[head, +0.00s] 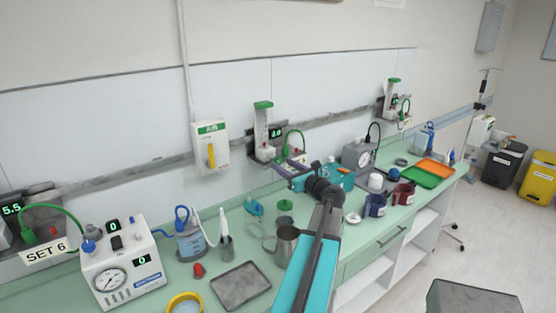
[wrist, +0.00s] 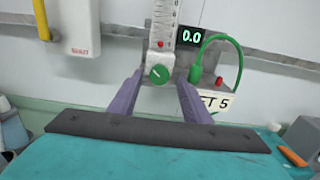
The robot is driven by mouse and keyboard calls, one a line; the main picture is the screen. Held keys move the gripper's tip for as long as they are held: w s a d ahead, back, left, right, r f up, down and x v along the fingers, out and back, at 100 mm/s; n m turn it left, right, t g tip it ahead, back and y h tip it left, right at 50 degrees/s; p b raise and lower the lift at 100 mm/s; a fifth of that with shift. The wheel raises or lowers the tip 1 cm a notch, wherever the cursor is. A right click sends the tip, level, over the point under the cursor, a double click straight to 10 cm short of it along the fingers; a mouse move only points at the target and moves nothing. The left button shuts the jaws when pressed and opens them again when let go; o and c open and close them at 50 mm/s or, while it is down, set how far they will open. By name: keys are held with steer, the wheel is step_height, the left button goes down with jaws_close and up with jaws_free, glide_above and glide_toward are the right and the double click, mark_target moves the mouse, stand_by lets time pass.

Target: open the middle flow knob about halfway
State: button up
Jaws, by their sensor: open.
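The middle flow meter (head: 262,128) is a clear upright tube with a green top, mounted on the wall rail. In the wrist view its round green knob (wrist: 158,74) with a white mark faces me, below the scale tube (wrist: 164,25). The display (wrist: 191,35) beside it reads 0.0. My gripper (wrist: 159,82) is open, its two purple fingers either side of the knob in the picture. I cannot tell whether they reach around it; no contact shows. In the head view my gripper (head: 284,168) is just below and right of the meter.
A green hose (wrist: 232,45) and a sign reading "T 5" (wrist: 216,101) are close right of the knob. A wall box with a yellow handle (head: 209,148) is to the left. A steel jug (head: 287,244) and other items crowd the green counter (head: 255,292) below.

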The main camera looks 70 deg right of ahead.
mark_target(280, 162)
steer(key=shift+p+x, duration=0.55)
steer(key=shift+x, duration=1.65)
steer(key=c, duration=1)
